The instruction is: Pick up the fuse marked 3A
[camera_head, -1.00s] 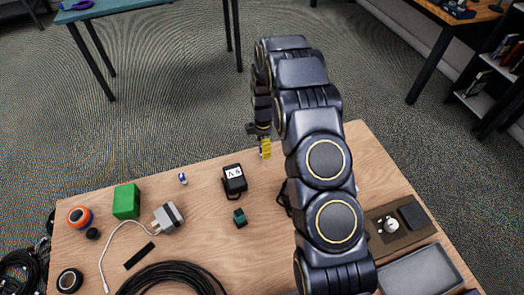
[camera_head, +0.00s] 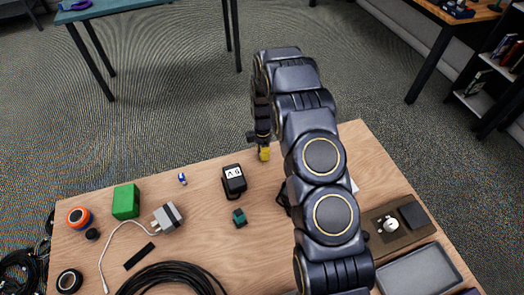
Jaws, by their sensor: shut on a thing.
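My gripper (camera_head: 262,143) is at the far edge of the wooden table, right of the black adapter. It points down and is shut on a small yellow thing (camera_head: 264,154), partly hidden by the fingers. I cannot read any marking on the yellow thing, nor tell if it touches the table. A small blue and white piece (camera_head: 182,179) lies near the far edge, left of the adapter. No 3A marking is legible anywhere.
On the wooden table (camera_head: 290,158) are a black adapter (camera_head: 233,181), a dark green piece (camera_head: 240,217), a green block (camera_head: 126,201), a grey-white charger (camera_head: 168,217) and a coiled black cable (camera_head: 170,280). A grey tray (camera_head: 418,270) is at right. My arm hides the middle right.

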